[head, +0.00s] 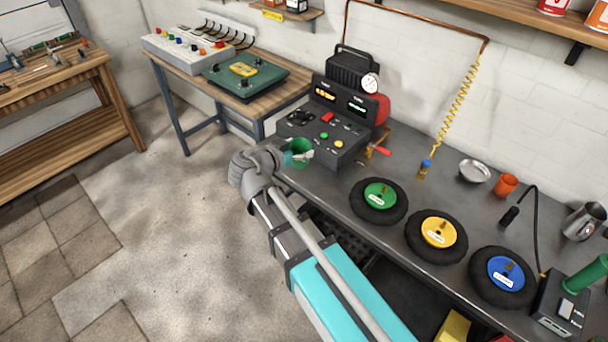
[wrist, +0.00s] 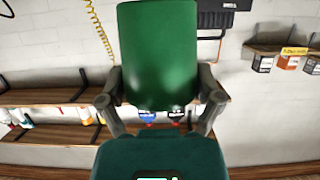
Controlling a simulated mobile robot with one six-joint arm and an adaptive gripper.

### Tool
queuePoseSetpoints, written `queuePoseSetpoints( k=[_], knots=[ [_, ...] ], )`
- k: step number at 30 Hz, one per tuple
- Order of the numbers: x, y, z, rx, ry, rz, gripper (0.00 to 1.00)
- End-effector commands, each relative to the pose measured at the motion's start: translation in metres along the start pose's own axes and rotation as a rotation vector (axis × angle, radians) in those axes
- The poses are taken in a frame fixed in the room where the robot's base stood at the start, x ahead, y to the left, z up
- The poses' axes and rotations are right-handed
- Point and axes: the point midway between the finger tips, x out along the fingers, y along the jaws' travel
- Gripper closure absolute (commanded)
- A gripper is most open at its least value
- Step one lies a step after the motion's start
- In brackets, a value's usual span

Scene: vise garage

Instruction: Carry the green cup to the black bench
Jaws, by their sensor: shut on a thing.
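The green cup (head: 299,147) is in my gripper (head: 290,158), over or beside the left end of the black bench (head: 322,182), next to the black control machine. It looks about upright in the head view, and I cannot tell whether it touches the bench top. In the wrist view the green cup (wrist: 158,45) fills the upper middle, and my gripper (wrist: 160,88) has a finger on each side of it. My arm hides part of the bench's front edge.
The control machine (head: 330,120) stands close behind the cup. Green (head: 380,195), yellow (head: 440,232) and blue (head: 505,273) hubbed wheels lie along the bench. A metal bowl (head: 474,171) and an orange cup (head: 506,185) stand behind. Bare bench top shows between machine and green wheel.

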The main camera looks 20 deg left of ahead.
Motion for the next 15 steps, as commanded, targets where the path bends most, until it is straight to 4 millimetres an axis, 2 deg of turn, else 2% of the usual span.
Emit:
queuePoseSetpoints(
  k=[1,6,10,15],
  knots=[
    [-0.001,-0.012,0.011,-0.001,0.0,-0.001,0.63],
    [-0.01,-0.036,0.031,-0.001,0.001,-0.001,0.63],
    [-0.016,-0.049,0.041,0.0,0.001,-0.001,0.63],
    [-0.021,-0.056,0.045,0.0,0.001,0.001,0.63]
  ],
)
